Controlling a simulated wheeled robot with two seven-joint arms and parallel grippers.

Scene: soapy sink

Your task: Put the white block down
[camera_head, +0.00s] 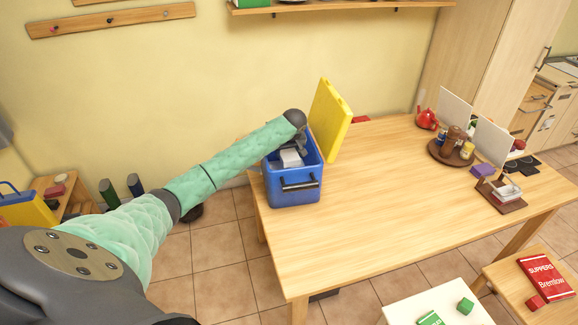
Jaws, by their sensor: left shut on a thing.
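A white block (291,157) shows at the open mouth of a blue cooler box (292,194) on the left end of the wooden table. My left gripper (293,147) is over the box, pointing down, and is shut on the white block. The fingertips are small and partly hidden by my wrist. I cannot tell whether the block touches the inside of the box. The box's yellow lid (329,120) stands open on its right side. My right gripper is not in view.
The middle of the wooden table (390,185) is clear. A round brown tray (435,153) with jars, a red teapot (427,118) and a purple block (482,170) stand toward its right end. A white table (400,312) with green items is at the front.

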